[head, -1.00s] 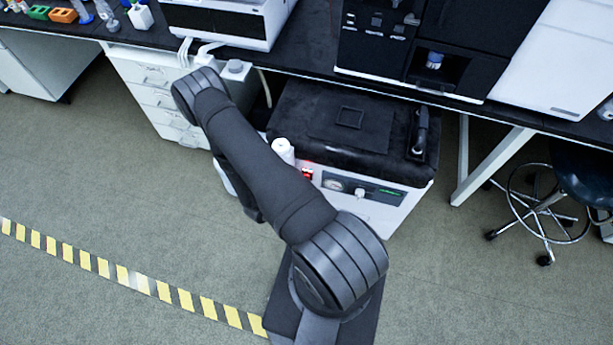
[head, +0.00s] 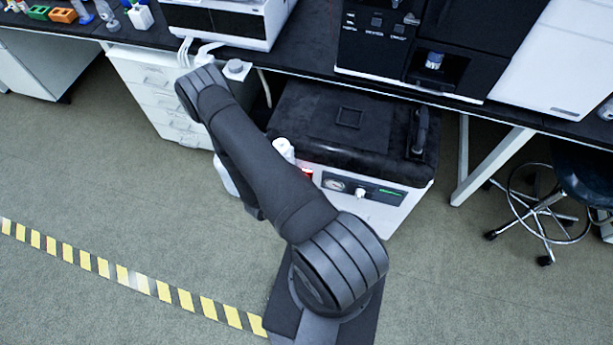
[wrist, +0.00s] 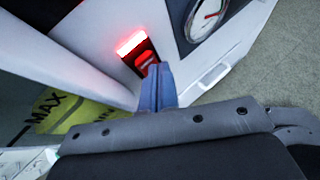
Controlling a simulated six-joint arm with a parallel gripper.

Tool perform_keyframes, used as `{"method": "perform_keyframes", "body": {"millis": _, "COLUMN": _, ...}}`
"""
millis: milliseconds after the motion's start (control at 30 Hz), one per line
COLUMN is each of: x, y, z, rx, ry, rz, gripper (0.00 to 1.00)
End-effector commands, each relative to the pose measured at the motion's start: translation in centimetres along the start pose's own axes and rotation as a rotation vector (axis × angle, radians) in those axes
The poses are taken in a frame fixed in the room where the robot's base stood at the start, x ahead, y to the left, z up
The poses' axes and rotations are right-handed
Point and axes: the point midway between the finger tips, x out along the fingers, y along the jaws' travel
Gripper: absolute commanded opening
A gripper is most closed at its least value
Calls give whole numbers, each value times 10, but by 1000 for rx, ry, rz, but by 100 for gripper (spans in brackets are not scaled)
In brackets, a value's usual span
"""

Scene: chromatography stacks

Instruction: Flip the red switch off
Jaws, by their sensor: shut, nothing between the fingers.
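The red switch (wrist: 147,62) glows brightly at its upper end and sits in a dark housing on the white front panel of the machine, shown in the wrist view. In the head view, only a red glow (head: 307,171) shows beside my arm. My gripper (wrist: 153,68) is shut and empty, with its blue-grey fingertips at the lower end of the switch. The fingertips overlap the switch in the picture; I cannot tell whether they touch it. In the head view my arm hides the gripper.
A round gauge (wrist: 205,16) sits beside the switch on the panel. The machine (head: 340,130), with a black top, stands under the black bench (head: 300,62). A yellow container marked MAX (wrist: 62,110) is at the wrist view's left. Open floor (head: 130,200) lies left.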

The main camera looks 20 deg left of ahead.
Motion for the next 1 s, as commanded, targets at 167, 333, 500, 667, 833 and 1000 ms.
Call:
{"method": "perform_keyframes", "body": {"millis": 167, "x": 0, "y": 0, "z": 0, "rx": 0, "ry": 0, "rz": 0, "gripper": 0}}
{"method": "perform_keyframes", "body": {"millis": 333, "x": 0, "y": 0, "z": 0, "rx": 0, "ry": 0, "rz": 0, "gripper": 0}}
{"method": "perform_keyframes", "body": {"millis": 500, "x": 2, "y": 1, "z": 1, "rx": 0, "ry": 0, "rz": 0, "gripper": 0}}
{"method": "perform_keyframes", "body": {"millis": 667, "x": 3, "y": 2, "z": 2, "rx": 0, "ry": 0, "rz": 0, "gripper": 0}}
{"method": "perform_keyframes", "body": {"millis": 833, "x": 4, "y": 3, "z": 3, "rx": 0, "ry": 0, "rz": 1, "gripper": 0}}
{"method": "perform_keyframes", "body": {"millis": 1000, "x": 6, "y": 5, "z": 4, "rx": 1, "ry": 0, "rz": 1, "gripper": 0}}
